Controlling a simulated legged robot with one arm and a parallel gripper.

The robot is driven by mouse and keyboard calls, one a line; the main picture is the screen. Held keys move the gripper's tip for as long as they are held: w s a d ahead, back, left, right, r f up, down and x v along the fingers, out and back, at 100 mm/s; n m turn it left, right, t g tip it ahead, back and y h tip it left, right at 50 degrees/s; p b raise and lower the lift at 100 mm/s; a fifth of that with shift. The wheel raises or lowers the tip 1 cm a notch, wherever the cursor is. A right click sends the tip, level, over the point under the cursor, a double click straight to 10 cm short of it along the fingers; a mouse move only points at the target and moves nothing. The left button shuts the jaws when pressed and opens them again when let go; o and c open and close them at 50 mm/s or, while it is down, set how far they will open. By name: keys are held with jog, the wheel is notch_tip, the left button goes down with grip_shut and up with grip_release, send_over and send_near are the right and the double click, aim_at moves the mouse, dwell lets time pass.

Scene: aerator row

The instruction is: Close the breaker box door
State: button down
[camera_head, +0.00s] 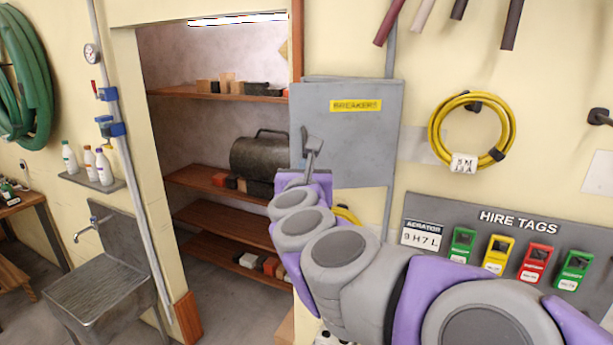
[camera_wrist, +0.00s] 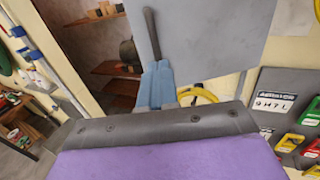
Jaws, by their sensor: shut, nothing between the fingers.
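The breaker box door (camera_head: 369,150) is a flat grey panel with a yellow BREAKERS label (camera_head: 356,106), in the middle of the head view. A grey edge of the box shows just behind its top, so the door looks close to the box; I cannot tell whether it is fully closed. My gripper (camera_head: 311,138) is shut and empty, in front of the door's lower left edge. In the wrist view the door (camera_wrist: 215,38) fills the top middle, and my gripper (camera_wrist: 149,14) points up over its left part. I cannot tell whether they touch.
An alcove with wooden shelves (camera_head: 201,178) opens left of the box. A coiled yellow hose (camera_head: 433,130) hangs to the right. A grey hire tags board (camera_head: 470,220) is on the wall below right. A metal sink (camera_head: 105,285) stands at the far left.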

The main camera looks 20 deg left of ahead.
aim_at(305, 156)
jog(key=x, duration=0.3)
jog(key=shift+w+a, duration=0.15)
jog(key=shift+a, duration=0.2)
jog(key=shift+w+d, duration=0.15)
jog(key=shift+d, duration=0.15)
jog(key=shift+a+p, duration=0.15)
jog(key=shift+p, duration=0.15)
